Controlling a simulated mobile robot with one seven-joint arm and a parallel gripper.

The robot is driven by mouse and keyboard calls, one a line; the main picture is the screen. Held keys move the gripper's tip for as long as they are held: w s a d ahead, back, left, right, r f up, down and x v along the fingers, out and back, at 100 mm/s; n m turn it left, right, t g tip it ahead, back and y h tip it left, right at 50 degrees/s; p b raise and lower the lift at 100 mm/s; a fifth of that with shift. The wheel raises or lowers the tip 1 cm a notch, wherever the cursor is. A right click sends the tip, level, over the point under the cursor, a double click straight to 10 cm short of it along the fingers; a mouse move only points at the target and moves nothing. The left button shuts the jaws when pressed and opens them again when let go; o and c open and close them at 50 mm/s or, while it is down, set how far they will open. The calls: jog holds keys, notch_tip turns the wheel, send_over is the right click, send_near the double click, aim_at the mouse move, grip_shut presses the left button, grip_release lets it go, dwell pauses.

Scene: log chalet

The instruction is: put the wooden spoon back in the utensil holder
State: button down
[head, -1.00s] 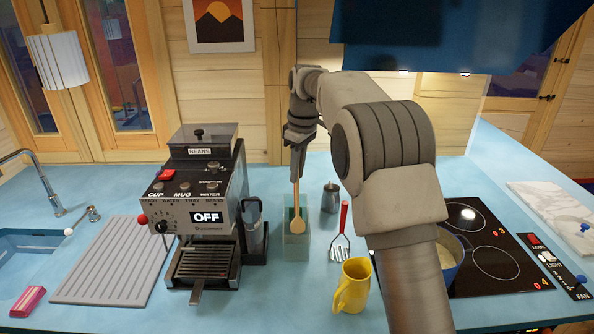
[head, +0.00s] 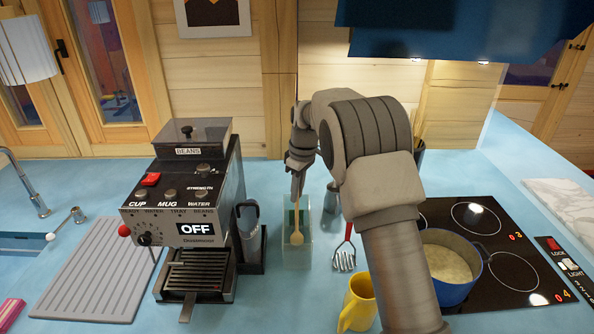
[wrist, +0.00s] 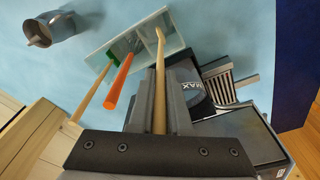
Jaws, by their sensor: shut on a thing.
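The wooden spoon (head: 297,238) hangs bowl-down from my gripper (head: 297,194), which is shut on its handle. In the head view the spoon overlaps the clear utensil holder (head: 307,254) on the blue counter. In the wrist view the spoon (wrist: 160,62) runs from between my fingers (wrist: 157,100) across the right part of the holder (wrist: 172,28). I cannot tell for sure whether its bowl is inside the walls. An orange-handled utensil (wrist: 119,80) and a green brush with a wooden handle (wrist: 92,94) stand in the holder.
The coffee machine (head: 195,200) stands left of the holder. A metal jug (wrist: 47,29) is close by. A blue pot (head: 455,290) sits on the hob. The counter just before the holder is clear.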

jog(key=shift+f, duration=0.7)
jog(key=shift+d, duration=0.1)
jog(key=shift+f+b, duration=1.35)
jog(key=shift+f, duration=0.5)
jog(key=shift+f+b, duration=0.45)
jog(key=shift+f, duration=0.2)
jog(key=c, duration=0.8)
grip_release()
jog(key=shift+r, duration=0.15)
